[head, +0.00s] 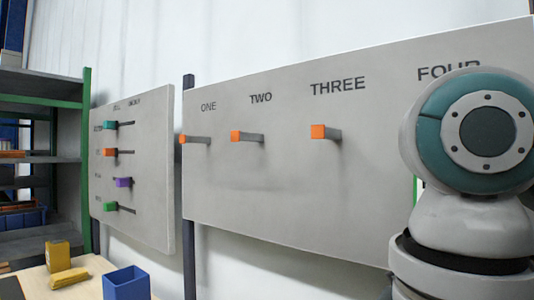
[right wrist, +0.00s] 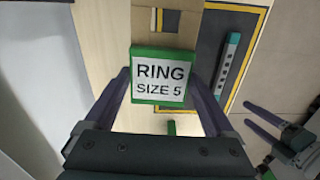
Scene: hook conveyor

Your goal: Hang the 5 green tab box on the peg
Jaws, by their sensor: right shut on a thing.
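The box with the green tab shows in the right wrist view. Its green-edged tab (right wrist: 160,101) carries a white label reading "RING SIZE 5", and a tan part (right wrist: 155,40) extends beyond it. My right gripper (right wrist: 160,82) is shut on this box, one finger on each side. The pegs on the large grey board have orange ends: one under ONE (head: 195,139), one under TWO (head: 246,136) and one under THREE (head: 325,132). My right arm covers the area below FOUR. My left gripper (right wrist: 263,124) shows at the right of the wrist view, fingers apart and empty.
A smaller grey panel (head: 150,160) with several colored-tipped pegs stands left of the large board (head: 290,210). A blue bin (head: 126,283), a yellow box (head: 57,256) and a yellow block (head: 68,278) are on the table at lower left. Shelving (head: 40,87) stands at far left.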

